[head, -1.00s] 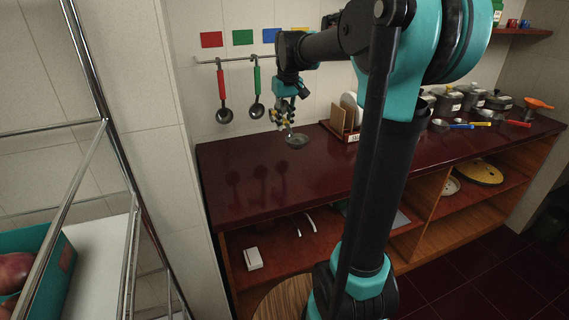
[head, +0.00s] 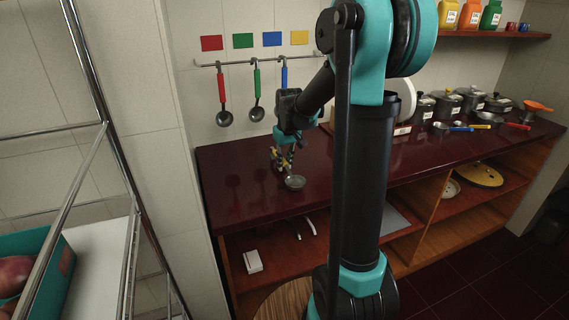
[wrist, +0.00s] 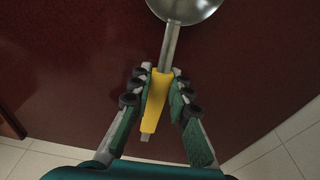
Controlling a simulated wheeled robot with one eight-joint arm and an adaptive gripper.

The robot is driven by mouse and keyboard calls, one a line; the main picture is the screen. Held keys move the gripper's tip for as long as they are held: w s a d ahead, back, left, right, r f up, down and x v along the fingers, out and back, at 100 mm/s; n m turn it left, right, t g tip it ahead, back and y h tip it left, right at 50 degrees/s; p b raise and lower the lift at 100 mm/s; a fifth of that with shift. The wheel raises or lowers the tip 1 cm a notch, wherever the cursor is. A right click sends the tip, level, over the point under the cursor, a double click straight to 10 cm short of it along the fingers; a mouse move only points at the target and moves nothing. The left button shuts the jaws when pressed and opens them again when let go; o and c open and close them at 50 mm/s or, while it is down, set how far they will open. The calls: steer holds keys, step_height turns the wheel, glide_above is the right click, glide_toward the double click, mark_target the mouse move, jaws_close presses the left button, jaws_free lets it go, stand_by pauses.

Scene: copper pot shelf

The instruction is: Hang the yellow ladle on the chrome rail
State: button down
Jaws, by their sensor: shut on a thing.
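My gripper (head: 281,160) is over the dark red counter, in front of the rail wall. In the wrist view, my gripper (wrist: 158,88) is shut on the yellow handle of the ladle (wrist: 155,102). The ladle's metal bowl (wrist: 186,7) points away from my wrist and is cut off by the top edge. The bowl also shows in the head view (head: 295,183), low over the counter. The chrome rail (head: 240,63) runs along the tiled wall, behind and above my gripper. Red (head: 221,88), green (head: 257,80) and blue (head: 284,77) ladles hang from it; my arm hides the blue one's lower part.
Red, green, blue and yellow cards (head: 299,38) are on the wall above the rail. Pots (head: 446,105) and colored-handled utensils (head: 487,117) stand at the counter's right. A metal rack (head: 110,150) is at the left. The counter's left part (head: 230,205) is clear.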

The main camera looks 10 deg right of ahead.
steer(key=shift+f, duration=0.15)
steer(key=c, duration=1.4)
jaws_free()
steer(key=shift+c, duration=0.2)
